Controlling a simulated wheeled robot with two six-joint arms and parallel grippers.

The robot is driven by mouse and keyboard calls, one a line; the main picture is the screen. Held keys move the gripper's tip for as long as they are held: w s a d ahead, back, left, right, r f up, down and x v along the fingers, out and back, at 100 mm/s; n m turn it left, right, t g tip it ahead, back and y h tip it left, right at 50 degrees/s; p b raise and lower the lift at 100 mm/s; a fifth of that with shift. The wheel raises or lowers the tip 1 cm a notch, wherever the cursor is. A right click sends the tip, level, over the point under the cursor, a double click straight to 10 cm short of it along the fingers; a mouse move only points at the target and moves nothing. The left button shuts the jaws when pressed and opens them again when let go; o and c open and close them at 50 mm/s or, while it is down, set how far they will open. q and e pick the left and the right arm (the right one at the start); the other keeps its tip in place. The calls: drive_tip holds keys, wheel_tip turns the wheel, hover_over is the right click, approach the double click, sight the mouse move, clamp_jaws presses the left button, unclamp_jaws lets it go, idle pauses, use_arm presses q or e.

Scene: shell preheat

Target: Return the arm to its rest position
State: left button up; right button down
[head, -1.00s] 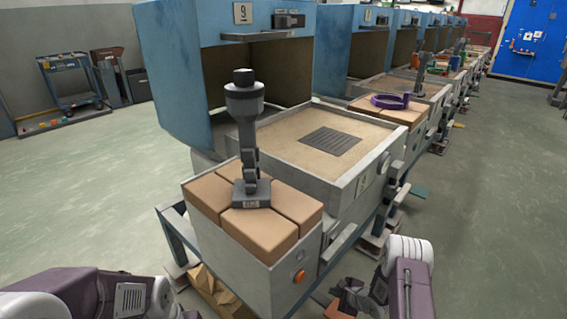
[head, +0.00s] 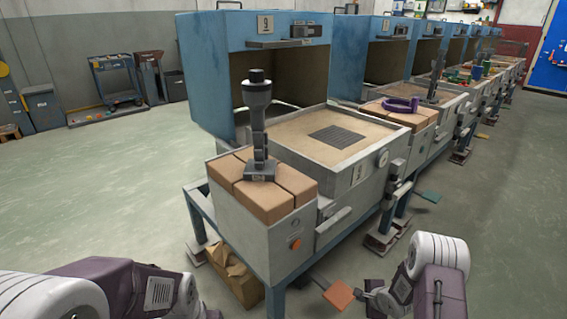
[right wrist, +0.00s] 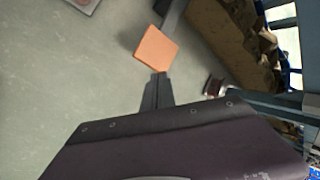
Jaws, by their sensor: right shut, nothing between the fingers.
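My right arm (head: 438,280) is folded at the bottom right of the head view. Its gripper (right wrist: 158,78) shows in the right wrist view, with the dark fingers together and nothing between them. In that view the fingertips point toward an orange square plate (right wrist: 156,47), low near the floor, and appear apart from it. The plate also shows in the head view (head: 338,295), just left of my right gripper (head: 368,291). My left arm (head: 110,287) is at the bottom left of the head view; its gripper is out of frame.
A blue furnace (head: 217,85) stands behind a grey sand-topped box (head: 295,147). Tan bricks (head: 285,199) in front carry an upright dark tool (head: 257,112). A cardboard box (head: 243,283) sits below the bench. Similar stations recede right. Floor (head: 110,200) at left is clear.

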drive_tip(key=s+a+r+n+g+h+p, duration=0.1)
drive_tip(key=s+r+n, duration=0.3)
drive_tip(key=r, duration=0.4)
drive_tip(key=s+a+r+n+g+h+p, duration=0.1)
drive_tip(key=s+a+r+n+g+p, duration=0.1)
drive_tip(key=s+r+n, duration=0.4)
drive_tip(key=s+a+r+n+g+p, duration=0.1)
drive_tip(key=s+a+r+n+p, duration=0.2)
drive_tip(key=s+r, duration=0.4)
drive_tip(key=s+a+r+n+g+p, duration=0.2)
drive_tip(key=s+a+r+n, duration=0.1)
drive_tip(key=s+r+n, duration=0.25)
wheel_tip(320, 180, up, 36)
drive_tip(key=p, duration=3.4)
drive_tip(key=shift+f+m+y+p, duration=0.15)
drive_tip(key=shift+m+y+p, duration=0.15)
drive_tip(key=shift+m+p, duration=0.1)
